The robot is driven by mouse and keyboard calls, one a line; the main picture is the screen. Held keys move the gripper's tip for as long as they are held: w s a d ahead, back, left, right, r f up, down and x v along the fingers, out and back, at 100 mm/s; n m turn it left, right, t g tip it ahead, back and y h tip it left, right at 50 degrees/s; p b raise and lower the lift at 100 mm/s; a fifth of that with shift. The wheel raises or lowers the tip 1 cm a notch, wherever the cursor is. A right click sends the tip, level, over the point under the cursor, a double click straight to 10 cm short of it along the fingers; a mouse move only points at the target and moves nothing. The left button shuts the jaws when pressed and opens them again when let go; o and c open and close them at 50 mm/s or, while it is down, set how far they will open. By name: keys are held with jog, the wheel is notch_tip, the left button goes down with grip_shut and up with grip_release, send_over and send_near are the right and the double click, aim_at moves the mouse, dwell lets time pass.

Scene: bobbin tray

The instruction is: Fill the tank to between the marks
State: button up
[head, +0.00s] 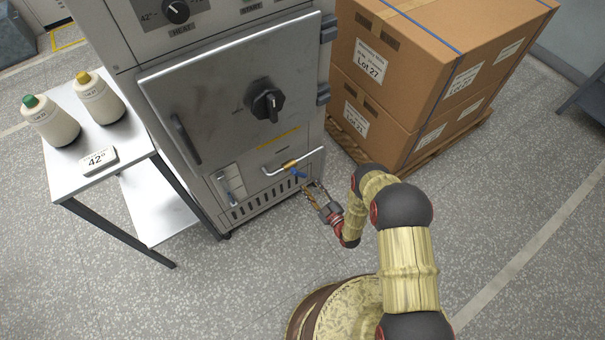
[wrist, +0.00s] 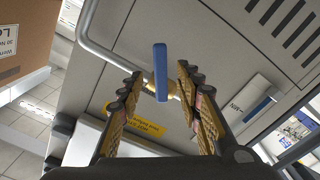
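A valve with a blue lever (head: 298,173) and a brass body (head: 290,164) sits on a bent pipe (head: 315,157) low on the machine's front. My gripper (head: 314,190) is just below and in front of the lever. In the wrist view the blue lever (wrist: 161,72) stands between my two open fingers (wrist: 160,76), with a gap visible on both sides. A gauge plate (head: 230,183) is left of the valve. It also shows in the wrist view (wrist: 246,94), with small lettering and a blue strip (wrist: 258,108). The exact level against the marks is too small to tell.
The machine's door (head: 235,90) with a black knob (head: 265,102) is above the valve. Stacked cartons (head: 400,80) on a pallet stand to the right. A side table (head: 75,185) with two thread cones and a 42° sign stands left. The floor in front is clear.

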aim_at(303, 177)
jog(key=b+x, duration=0.2)
jog(key=x, duration=0.5)
jog(key=shift+w+a, duration=0.15)
jog(key=shift+c, duration=0.2)
jog(key=c, duration=0.8)
grip_shut()
